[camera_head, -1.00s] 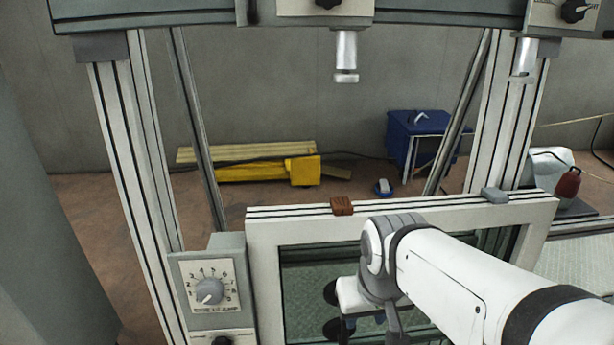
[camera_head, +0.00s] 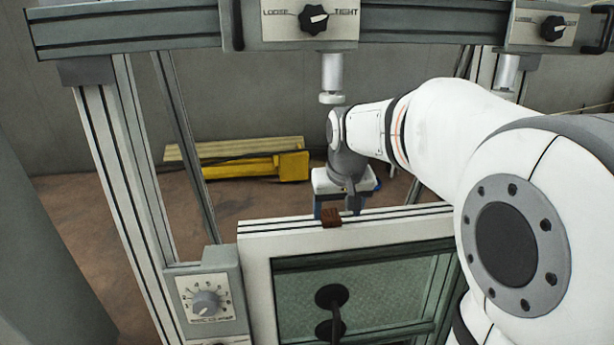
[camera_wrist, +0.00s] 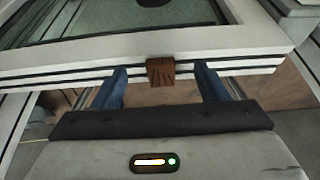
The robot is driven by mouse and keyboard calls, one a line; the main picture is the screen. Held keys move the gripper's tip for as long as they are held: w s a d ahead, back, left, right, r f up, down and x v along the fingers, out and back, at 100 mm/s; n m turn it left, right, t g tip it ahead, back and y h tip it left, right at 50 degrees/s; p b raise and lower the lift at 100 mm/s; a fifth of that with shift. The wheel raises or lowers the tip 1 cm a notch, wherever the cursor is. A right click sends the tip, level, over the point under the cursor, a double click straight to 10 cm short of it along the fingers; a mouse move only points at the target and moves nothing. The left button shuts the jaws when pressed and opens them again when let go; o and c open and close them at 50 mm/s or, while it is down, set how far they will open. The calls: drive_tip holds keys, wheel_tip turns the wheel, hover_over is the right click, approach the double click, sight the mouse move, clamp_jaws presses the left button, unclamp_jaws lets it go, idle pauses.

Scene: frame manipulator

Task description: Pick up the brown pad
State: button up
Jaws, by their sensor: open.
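The brown pad (camera_head: 331,217) sits on the top rail of the white frame (camera_head: 258,236), near the middle of the rail. In the wrist view the brown pad (camera_wrist: 160,71) lies between the two blue fingers of my gripper (camera_wrist: 160,80), with a gap on each side. My gripper (camera_head: 343,206) is open and just above and behind the pad in the head view. The fingertips are partly hidden there by the pad and rail.
A clamp post (camera_head: 332,75) hangs from the upper beam right above my wrist. A side clamp box (camera_head: 205,300) with a dial stands left of the frame. A black suction handle (camera_head: 332,300) is on the glass. Yellow items (camera_head: 255,165) lie on the floor behind.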

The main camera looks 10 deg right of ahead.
approach(330, 215)
drive_tip(key=shift+w+f+p, duration=0.15)
drive_tip(key=shift+f+p, duration=0.25)
drive_tip(key=shift+f, duration=0.25)
drive_tip(key=p+x, duration=0.1)
drive_tip(key=x, duration=0.6)
drive_tip(key=shift+w+f, duration=0.1)
drive_tip(key=c, duration=1.1)
